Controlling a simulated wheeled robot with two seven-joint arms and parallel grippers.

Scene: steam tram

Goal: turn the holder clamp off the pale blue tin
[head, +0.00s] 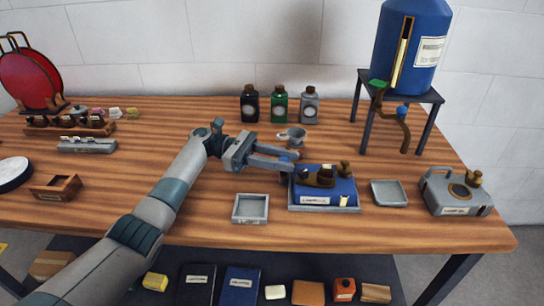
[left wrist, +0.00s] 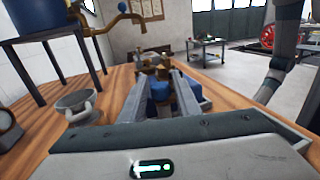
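A strong blue box (head: 348,186) with a pale label sits in a shallow grey tray (head: 322,209) near the table's front. A dark brown and brass fitting (head: 320,177), like a clamp, lies across its top. I cannot tell whether this box is the pale blue tin. My left gripper (head: 291,162) is at the box's left back corner, fingers apart. A small blue knob (head: 284,159) shows between the fingers; contact is unclear. In the left wrist view the fingers (left wrist: 161,92) stand apart with blue between them. My right gripper is not in view.
An empty grey tray (head: 250,209) is to the left and a small grey dish (head: 388,193) to the right. A grey-blue case (head: 457,192) with brass fittings stands farther right. A grey cup (head: 291,138) and several bottles (head: 279,105) stand behind. A blue tank (head: 413,45) rises at back right.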

